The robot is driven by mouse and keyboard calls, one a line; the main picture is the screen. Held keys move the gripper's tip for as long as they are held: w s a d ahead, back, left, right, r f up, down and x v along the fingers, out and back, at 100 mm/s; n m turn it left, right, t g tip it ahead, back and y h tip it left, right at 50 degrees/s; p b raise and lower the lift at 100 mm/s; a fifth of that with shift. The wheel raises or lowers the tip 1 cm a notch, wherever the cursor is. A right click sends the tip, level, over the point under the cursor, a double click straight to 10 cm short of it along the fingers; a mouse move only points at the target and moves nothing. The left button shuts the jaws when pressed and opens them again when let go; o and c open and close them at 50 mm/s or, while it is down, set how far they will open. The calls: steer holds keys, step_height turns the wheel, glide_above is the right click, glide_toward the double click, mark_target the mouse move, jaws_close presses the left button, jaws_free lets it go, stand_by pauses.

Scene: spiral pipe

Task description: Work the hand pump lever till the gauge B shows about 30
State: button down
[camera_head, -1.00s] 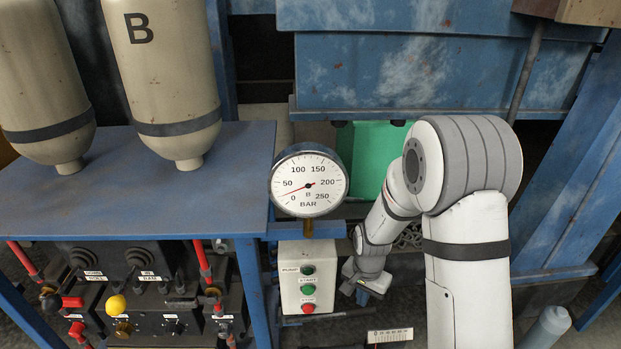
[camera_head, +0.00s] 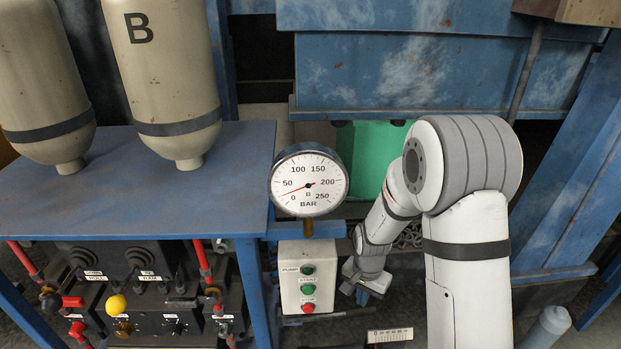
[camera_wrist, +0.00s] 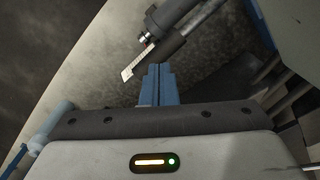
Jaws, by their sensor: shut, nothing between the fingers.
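Gauge B (camera_head: 308,185) is a round white dial in BAR. Its red needle points lower left between 0 and 50, roughly at 25 to 30. A dark bar (camera_head: 335,316), which looks like the hand pump lever, lies below the pump button box in the head view. My gripper (camera_head: 361,294) is just above its right end, pointing down; contact cannot be told. In the wrist view my gripper's blue fingers (camera_wrist: 158,84) are shut with nothing between them. A dark rod (camera_wrist: 176,46) lies beyond them, beside a white scale plate (camera_wrist: 136,63).
The pump button box (camera_head: 308,279) stands left of my gripper, under the gauge. A blue bench (camera_head: 120,190) with cream tanks, one marked B (camera_head: 165,85), is at the left. Valves and red levers sit below it. A green panel (camera_head: 372,155) is behind my arm.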

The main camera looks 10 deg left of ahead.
mark_target(361, 309)
steer(key=shift+f, duration=0.1)
stand_by(0.4)
steer(key=shift+f+b, duration=2.45)
steer(key=shift+f, duration=0.95)
step_height(361, 309, up, 7)
steer(key=p, duration=0.5)
stand_by(0.7)
